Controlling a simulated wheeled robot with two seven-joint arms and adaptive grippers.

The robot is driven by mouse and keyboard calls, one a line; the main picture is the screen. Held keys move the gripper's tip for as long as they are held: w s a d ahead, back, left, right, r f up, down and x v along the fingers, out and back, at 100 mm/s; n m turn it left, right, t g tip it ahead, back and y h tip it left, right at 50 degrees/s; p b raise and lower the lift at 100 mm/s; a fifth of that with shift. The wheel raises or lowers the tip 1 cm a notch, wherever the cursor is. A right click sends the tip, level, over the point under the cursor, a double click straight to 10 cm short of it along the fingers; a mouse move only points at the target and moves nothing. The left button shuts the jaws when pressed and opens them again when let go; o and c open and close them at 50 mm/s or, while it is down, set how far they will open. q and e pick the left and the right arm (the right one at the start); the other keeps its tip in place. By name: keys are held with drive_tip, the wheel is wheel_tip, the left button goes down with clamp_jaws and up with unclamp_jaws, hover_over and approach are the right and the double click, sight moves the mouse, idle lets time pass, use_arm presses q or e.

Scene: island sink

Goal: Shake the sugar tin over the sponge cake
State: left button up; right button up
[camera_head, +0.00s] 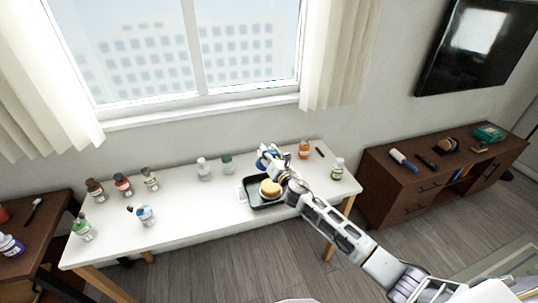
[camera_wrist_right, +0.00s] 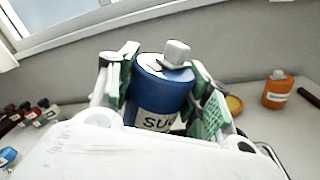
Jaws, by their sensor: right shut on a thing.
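The sugar tin (camera_wrist_right: 160,93) is blue with a white label reading "SU" and a grey cap. My right gripper (camera_wrist_right: 165,88) is shut on it, with a green pad on each side. In the head view my right gripper (camera_head: 272,160) is above the table, close behind the cake in the picture, and the tin shows only as a small blue patch. The sponge cake (camera_head: 270,190) is round and yellow, in a dark tray (camera_head: 255,205). My left gripper is out of view.
The white table (camera_head: 195,215) holds several bottles at its left end. Two more bottles (camera_head: 203,169) (camera_head: 227,164) stand at the back. The table's middle left is clear.

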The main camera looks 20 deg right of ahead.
drive_tip(key=shift+a+f+m+b, duration=0.2)
drive_tip(key=shift+f+m+b, duration=1.5)
drive_tip(key=shift+m+b, duration=0.3)
drive_tip(key=f+m+b, duration=0.1)
drive_tip(key=m, duration=0.1)
drive_tip(key=f+m+b, duration=0.1)
drive_tip(key=f+m, duration=0.1)
drive_tip(key=shift+a+b, duration=0.2)
drive_tip(key=shift+b, duration=0.1)
drive_tip(key=shift+f+m+b, duration=0.4)
drive_tip(key=shift+f+m, duration=0.1)
drive_tip(key=shift+m, duration=0.3)
drive_tip(key=shift+f+m+b, duration=0.6)
drive_tip(key=shift+f+m, duration=0.3)
drive_tip(key=shift+m, duration=0.3)
drive_tip(key=shift+f+m, duration=0.1)
drive_tip(key=shift+m, duration=0.4)
drive_tip(key=shift+f+m, duration=0.1)
drive_tip(key=shift+m, duration=1.2)
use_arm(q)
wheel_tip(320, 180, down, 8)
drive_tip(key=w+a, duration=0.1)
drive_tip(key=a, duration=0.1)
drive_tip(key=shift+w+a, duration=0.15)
use_arm(e)
drive_tip(key=shift+f+m, duration=0.2)
drive_tip(key=shift+m, duration=0.2)
